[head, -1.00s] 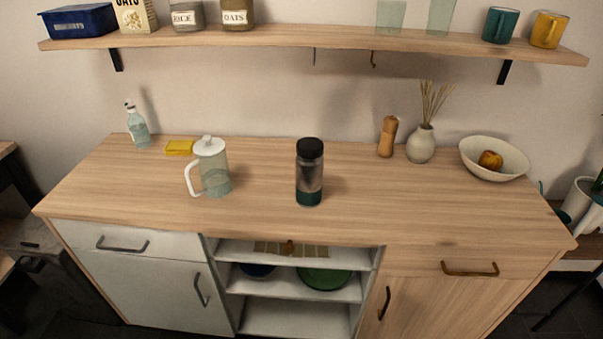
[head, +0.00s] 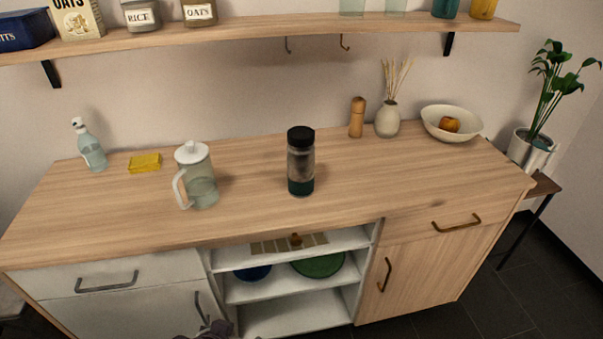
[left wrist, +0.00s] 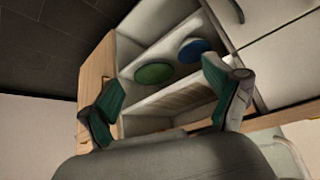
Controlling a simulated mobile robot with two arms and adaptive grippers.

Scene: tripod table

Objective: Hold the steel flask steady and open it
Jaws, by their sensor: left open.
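The steel flask (head: 300,172) stands upright on the wooden counter top, near its middle. It has a black lid (head: 300,137) seated on top, a grey steel body and a dark teal base. Nothing touches it. My left gripper (left wrist: 162,82) shows in the left wrist view with its two green-padded fingers spread wide and nothing between them. It faces the cabinet's open shelves, and the flask is not visible in that view. My right gripper is in neither current view.
A lidded jug (head: 200,188) stands left of the flask, with a yellow sponge (head: 145,162) and a bottle (head: 92,152) beyond. A wooden mill (head: 357,118), reed vase (head: 387,122) and bowl (head: 436,130) stand at back right. Counter around the flask is clear.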

